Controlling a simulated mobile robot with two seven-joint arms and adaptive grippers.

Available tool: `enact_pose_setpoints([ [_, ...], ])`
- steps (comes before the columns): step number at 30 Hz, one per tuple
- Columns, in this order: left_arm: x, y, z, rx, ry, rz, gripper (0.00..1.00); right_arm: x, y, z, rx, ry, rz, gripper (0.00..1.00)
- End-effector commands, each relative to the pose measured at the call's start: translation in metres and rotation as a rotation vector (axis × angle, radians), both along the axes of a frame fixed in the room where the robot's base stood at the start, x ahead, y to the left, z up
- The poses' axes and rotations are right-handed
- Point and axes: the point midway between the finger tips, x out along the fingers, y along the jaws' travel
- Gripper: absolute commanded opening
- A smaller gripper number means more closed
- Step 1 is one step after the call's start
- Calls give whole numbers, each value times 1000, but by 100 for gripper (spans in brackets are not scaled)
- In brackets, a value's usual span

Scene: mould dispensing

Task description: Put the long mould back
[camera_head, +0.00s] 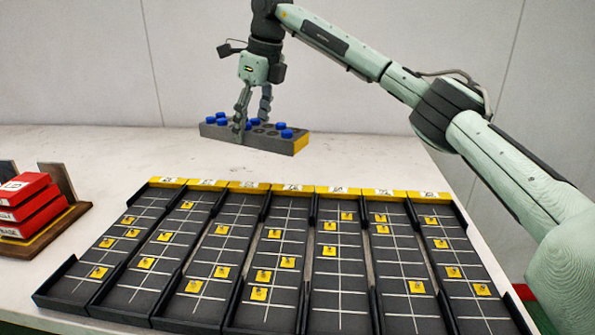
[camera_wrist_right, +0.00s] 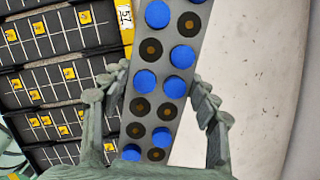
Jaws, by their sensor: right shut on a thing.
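The long mould (camera_head: 216,132) is a grey bar with yellow ends and two rows of round holes. Several holes hold blue pieces and others are dark. My right gripper (camera_head: 252,122) is shut on the mould near its middle and holds it level above the back of the table. In the right wrist view the mould (camera_wrist_right: 160,65) runs between the two fingers of the right gripper (camera_wrist_right: 158,100). Its far end is cut off by the top edge there. My left gripper is not in view.
Several dark trays with white grid lines, yellow tiles and yellow labelled ends (camera_head: 340,190) cover the front of the table (camera_head: 120,150). Red boxes (camera_head: 30,205) stand in a wooden rack at the left. The table behind the trays is clear; a wall (camera_head: 80,60) stands behind.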

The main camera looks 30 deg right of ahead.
Motion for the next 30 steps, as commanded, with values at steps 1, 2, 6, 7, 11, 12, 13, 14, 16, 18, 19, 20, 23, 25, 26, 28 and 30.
enact_pose_setpoints([
  [1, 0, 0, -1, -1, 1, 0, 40, 2, -5, 0, 2, -2, -19, 8],
  [2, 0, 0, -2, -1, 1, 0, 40, 2, -9, -1, 2, -2, -27, 8],
  [6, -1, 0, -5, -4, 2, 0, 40, 5, -34, -16, 2, 1, -35, 8],
  [7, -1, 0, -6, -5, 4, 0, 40, 5, -41, -20, 2, 1, -35, 8],
  [11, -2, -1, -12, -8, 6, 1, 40, 8, -69, -37, 2, 2, -33, 8],
  [12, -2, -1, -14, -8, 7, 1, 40, 8, -77, -42, 2, 0, -33, 8],
  [13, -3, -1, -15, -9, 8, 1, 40, 9, -83, -45, 2, -1, -32, 8],
  [14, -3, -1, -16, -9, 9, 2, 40, 10, -89, -49, 1, 0, -32, 8],
  [16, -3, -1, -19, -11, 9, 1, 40, 11, -100, -56, 2, -1, -30, 8],
  [18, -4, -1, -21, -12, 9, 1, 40, 12, -109, -61, 2, -2, -28, 8],
  [19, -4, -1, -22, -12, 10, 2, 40, 12, -112, -63, 2, -2, -29, 8],
  [20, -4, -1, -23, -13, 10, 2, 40, 12, -114, -65, 2, -2, -29, 8],
  [23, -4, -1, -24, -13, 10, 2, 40, 13, -118, -68, 1, -3, -25, 8],
  [25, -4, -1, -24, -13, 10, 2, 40, 13, -118, -71, 1, -1, -25, 8],
  [26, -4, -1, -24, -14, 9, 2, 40, 13, -118, -74, 1, -1, -25, 8],
  [28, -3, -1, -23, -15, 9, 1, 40, 12, -118, -82, 1, 0, -25, 8],
  [30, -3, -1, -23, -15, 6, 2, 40, 12, -118, -93, 1, 1, -24, 8],
])
